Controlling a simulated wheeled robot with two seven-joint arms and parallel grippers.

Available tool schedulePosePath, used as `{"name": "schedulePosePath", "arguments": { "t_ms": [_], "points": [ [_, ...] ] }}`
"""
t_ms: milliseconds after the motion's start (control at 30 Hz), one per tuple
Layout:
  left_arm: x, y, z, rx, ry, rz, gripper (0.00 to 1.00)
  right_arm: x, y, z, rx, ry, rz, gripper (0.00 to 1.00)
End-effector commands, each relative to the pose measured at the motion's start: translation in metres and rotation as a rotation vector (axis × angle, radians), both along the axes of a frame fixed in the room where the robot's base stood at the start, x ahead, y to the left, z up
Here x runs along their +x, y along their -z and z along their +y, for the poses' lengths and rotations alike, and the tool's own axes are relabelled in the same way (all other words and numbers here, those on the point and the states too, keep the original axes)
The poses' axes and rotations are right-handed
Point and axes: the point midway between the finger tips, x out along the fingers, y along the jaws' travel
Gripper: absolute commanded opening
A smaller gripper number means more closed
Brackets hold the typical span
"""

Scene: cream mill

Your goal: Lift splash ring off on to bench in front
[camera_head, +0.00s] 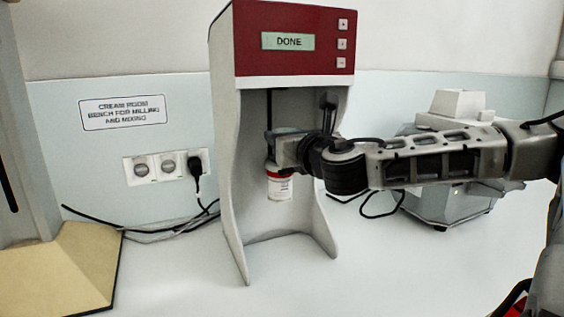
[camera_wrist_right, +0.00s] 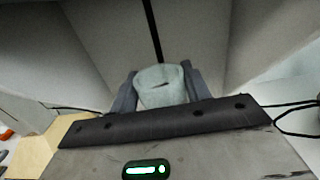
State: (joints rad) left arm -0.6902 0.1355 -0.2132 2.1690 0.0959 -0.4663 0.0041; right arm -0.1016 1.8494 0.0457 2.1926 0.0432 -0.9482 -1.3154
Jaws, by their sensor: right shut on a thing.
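The splash ring appears to be the pale grey-green round piece (camera_head: 285,135) under the mill head, around or beside the thin dark shaft; I cannot tell which. It also shows in the right wrist view (camera_wrist_right: 162,85). My right gripper (camera_head: 288,152) comes in from the right and is shut on it, one finger on each side (camera_wrist_right: 158,88). A white jar (camera_head: 279,187) with a red band and label is directly below, upright, its bottom seemingly above the bench. The gripper hides where ring and jar meet. My left gripper is not in view.
The cream mill (camera_head: 235,160) has a red head, a display reading DONE, and side walls around the jar. A grey machine (camera_head: 440,205) stands at right behind my arm. Sockets (camera_head: 167,167) and cables are at left, with a tan block (camera_head: 65,265). The front bench (camera_head: 300,285) is clear.

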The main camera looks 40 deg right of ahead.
Motion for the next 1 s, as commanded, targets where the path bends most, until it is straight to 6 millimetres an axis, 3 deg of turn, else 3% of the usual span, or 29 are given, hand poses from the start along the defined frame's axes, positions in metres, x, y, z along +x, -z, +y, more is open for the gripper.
{"name": "schedulePosePath", "arguments": {
  "t_ms": [600, 1000],
  "points": [
    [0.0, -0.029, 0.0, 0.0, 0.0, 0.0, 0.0, -0.034, -0.003, 0.012, 0.001, -0.004, -0.003, 0.25],
    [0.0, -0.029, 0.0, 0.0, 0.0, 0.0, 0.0, -0.036, 0.0, 0.013, 0.001, -0.003, -0.001, 0.25]
  ]
}}
